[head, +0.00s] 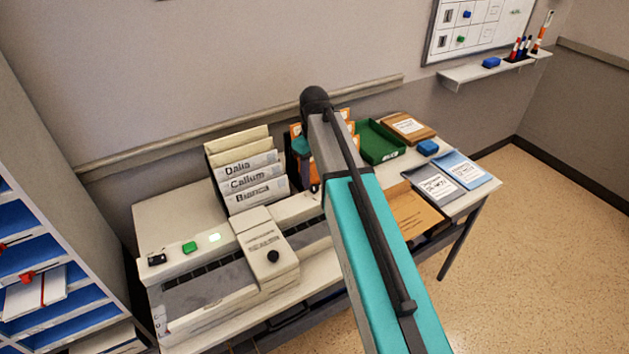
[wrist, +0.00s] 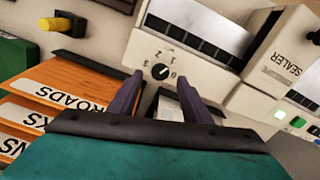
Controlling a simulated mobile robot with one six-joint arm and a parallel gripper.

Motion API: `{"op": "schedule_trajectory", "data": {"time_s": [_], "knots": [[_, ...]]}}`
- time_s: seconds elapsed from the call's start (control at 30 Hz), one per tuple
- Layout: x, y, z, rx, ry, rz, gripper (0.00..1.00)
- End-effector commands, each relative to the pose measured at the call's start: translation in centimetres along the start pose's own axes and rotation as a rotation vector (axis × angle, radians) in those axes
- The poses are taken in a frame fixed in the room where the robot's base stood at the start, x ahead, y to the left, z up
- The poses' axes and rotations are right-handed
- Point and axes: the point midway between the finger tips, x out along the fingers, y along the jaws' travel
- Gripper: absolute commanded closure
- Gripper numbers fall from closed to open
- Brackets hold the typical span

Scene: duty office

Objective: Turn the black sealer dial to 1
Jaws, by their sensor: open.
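The black sealer dial (wrist: 160,71) is a small round knob on a beige panel of the sealer (wrist: 147,48), with small printed marks around it. A pale pointer line shows on the dial, but which mark it meets is too small to tell. My gripper (wrist: 160,79) is open. Its two dark fingers stand left and right of the dial in the wrist view; I cannot tell whether they touch it. In the head view the long beige sealer (head: 200,285) lies on the table, and my arm hides the gripper. A black knob (head: 273,256) sits on the sealer's cross-piece.
Orange folders (wrist: 50,90) stand close beside my gripper, with a yellow knob (wrist: 56,24) beyond. White named files (head: 255,180) stand behind the sealer. A green tray (head: 378,142), blue folder (head: 465,169) and brown envelope (head: 415,212) lie right.

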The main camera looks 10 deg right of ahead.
Motion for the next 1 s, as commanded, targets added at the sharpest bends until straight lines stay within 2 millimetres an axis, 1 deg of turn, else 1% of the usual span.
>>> {"op": "schedule_trajectory", "data": {"time_s": [0.7, 0.83, 1.0], "knots": [[-8.4, 0.1, -0.1, 0.0, 0.001, 0.001, 0.56], [-9.6, 0.1, -0.1, 0.0, 0.001, 0.001, 0.56], [-10.3, 0.1, 0.0, 0.0, 0.001, 0.0, 0.56]]}}
